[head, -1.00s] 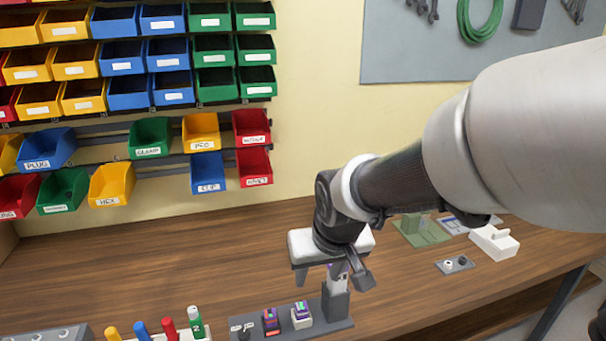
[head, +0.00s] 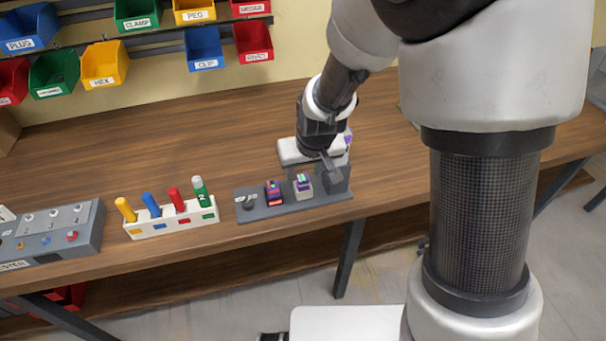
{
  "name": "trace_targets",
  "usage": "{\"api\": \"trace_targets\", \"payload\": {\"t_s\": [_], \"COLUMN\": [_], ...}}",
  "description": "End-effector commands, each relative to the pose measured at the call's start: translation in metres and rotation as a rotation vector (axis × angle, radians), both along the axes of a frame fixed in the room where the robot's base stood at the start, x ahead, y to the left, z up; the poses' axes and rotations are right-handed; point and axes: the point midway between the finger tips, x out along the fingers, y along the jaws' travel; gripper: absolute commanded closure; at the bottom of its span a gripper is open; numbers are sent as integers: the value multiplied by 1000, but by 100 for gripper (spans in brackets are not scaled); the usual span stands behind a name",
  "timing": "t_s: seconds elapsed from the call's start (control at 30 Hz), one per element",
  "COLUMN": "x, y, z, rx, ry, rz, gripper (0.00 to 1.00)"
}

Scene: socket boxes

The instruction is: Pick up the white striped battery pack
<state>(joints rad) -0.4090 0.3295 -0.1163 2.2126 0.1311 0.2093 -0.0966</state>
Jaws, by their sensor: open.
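The white striped battery pack (head: 303,186) stands upright on a grey base (head: 262,211), with purple and green stripes on its top. A dark pack (head: 274,193) with orange and purple stripes stands just left of it. My gripper (head: 328,168) is open above the right part of the base, up and to the right of the white pack. It appears apart from that pack. A dark block (head: 337,182) stands on the base under my gripper and is partly hidden by it. A small purple patch shows beside my gripper; I cannot tell what it belongs to.
A white rack (head: 170,225) with several coloured cylinders stands left of the base. A grey numbered panel (head: 58,232) is farther left. Labelled bins (head: 105,65) hang on the wall behind.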

Motion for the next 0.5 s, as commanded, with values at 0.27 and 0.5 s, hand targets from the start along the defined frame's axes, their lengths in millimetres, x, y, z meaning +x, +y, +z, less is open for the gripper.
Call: {"api": "trace_targets", "payload": {"t_s": [0.27,0.5], "x": [18,22], "y": [0,2], "z": [-37,-44], "rx": [0,1], "ry": [3,1], "rz": [-1,0], "gripper": [55,55]}}
